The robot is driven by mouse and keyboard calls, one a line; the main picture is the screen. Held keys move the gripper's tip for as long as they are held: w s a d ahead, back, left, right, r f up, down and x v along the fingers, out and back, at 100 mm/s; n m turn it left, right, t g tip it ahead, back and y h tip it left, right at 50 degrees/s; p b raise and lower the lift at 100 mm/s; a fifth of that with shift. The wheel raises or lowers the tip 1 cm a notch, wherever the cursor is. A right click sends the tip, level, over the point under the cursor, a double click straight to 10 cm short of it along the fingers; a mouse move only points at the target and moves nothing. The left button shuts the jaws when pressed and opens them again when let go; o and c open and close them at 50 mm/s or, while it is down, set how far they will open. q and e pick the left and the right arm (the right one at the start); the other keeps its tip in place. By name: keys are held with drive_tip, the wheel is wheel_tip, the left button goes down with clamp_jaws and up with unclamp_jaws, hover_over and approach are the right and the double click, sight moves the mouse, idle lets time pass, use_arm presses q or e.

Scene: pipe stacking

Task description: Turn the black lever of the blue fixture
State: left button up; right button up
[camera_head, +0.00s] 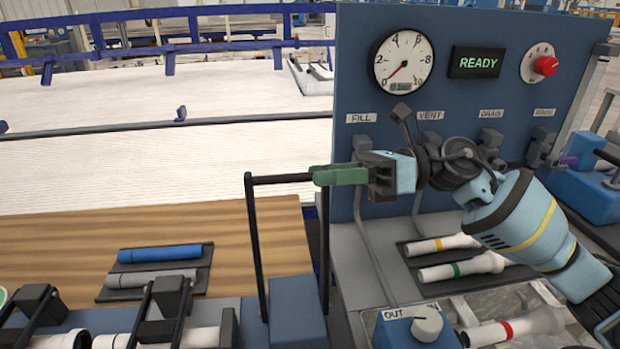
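The blue fixture (297,312) stands at the lower middle. Its black lever (254,235) is a tall frame of two side bars and a top crossbar, standing nearly upright above the fixture. My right gripper (328,176) comes in from the right, with a green finger-like block at its front. This block lies over the upper right corner of the lever and hides it. It appears to touch the lever there. I cannot tell whether the fingers are closed around the bar. My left gripper is not in view.
A blue panel (455,110) with a gauge (401,62), a READY display (476,62) and a red knob (545,65) stands behind my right arm. Clamps with pipes are at the lower left. A blue and a grey pipe lie on a black tray (205,262) left of the lever.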

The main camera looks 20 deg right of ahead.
drive_tip(key=b+v, duration=0.1)
drive_tip(key=v, duration=0.3)
drive_tip(key=shift+d, duration=0.25)
